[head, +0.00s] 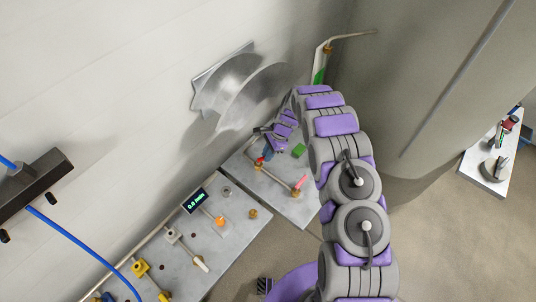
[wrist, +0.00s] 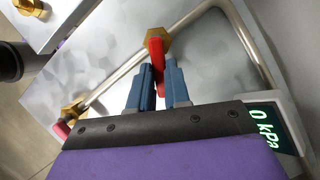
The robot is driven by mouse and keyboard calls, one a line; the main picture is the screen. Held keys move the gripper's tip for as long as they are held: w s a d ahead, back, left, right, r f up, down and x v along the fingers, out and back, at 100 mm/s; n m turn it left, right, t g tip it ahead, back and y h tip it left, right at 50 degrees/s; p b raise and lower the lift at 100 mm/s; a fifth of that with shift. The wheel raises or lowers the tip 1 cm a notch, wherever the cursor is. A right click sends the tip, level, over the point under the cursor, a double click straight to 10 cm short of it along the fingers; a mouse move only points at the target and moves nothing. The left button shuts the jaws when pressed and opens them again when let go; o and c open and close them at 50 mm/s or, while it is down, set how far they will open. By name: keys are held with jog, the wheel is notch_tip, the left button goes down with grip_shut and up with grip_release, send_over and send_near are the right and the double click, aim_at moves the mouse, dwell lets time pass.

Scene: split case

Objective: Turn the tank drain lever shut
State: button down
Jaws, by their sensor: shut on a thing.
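My gripper (wrist: 159,88) has its blue fingers shut on a red lever (wrist: 157,52) in the wrist view. The lever sits on a brass hex fitting (wrist: 151,36) on a thin metal pipe and points at a slant to that pipe. In the head view my gripper (head: 266,152) is low over the far grey panel, and the lever shows as a small red piece (head: 260,160).
A display (wrist: 262,125) reads 0 kPa beside my gripper. A nearer panel (head: 238,232) carries white, orange and yellow handles and a 0.0 display (head: 195,201). A big grey tank (head: 410,90) stands right of my arm. A curved metal piece (head: 235,85) is on the wall.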

jog(key=shift+w+a+n+g, duration=0.1)
jog(key=shift+w+n+g, duration=0.15)
jog(key=shift+n, duration=0.4)
jog(key=shift+w+a+n+g, duration=0.15)
jog(key=shift+w+n, duration=0.1)
jog(key=shift+n, duration=0.4)
jog(key=c, duration=1.1)
grip_release()
jog(key=shift+h, duration=0.3)
